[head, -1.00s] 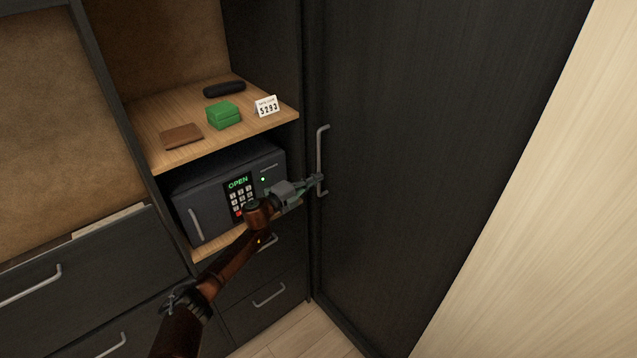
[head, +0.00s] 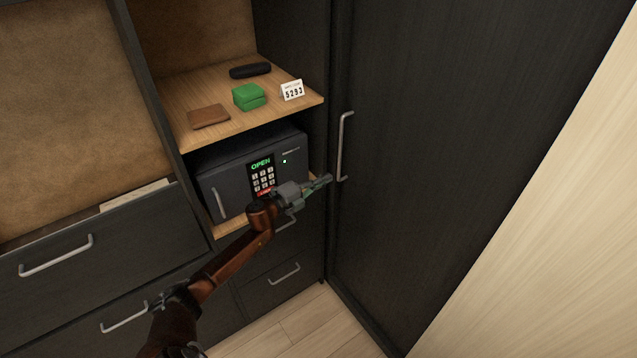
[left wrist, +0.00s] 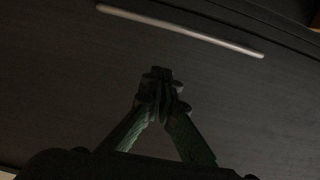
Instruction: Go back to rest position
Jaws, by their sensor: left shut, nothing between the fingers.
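My left gripper (head: 328,180) is shut and empty, in front of the right side of the safe and just left of the tall door's handle (head: 344,146). It is apart from the handle in the left wrist view, where the shut fingers (left wrist: 160,85) sit below the handle bar (left wrist: 185,32). My left arm (head: 235,265) reaches in from the lower left. The dark safe (head: 230,170) shows a green "OPEN" on its keypad panel, and its door looks closed. My right gripper is not in view.
A dark tall door (head: 430,150) stands right. Drawers (head: 120,245) lie lower left.

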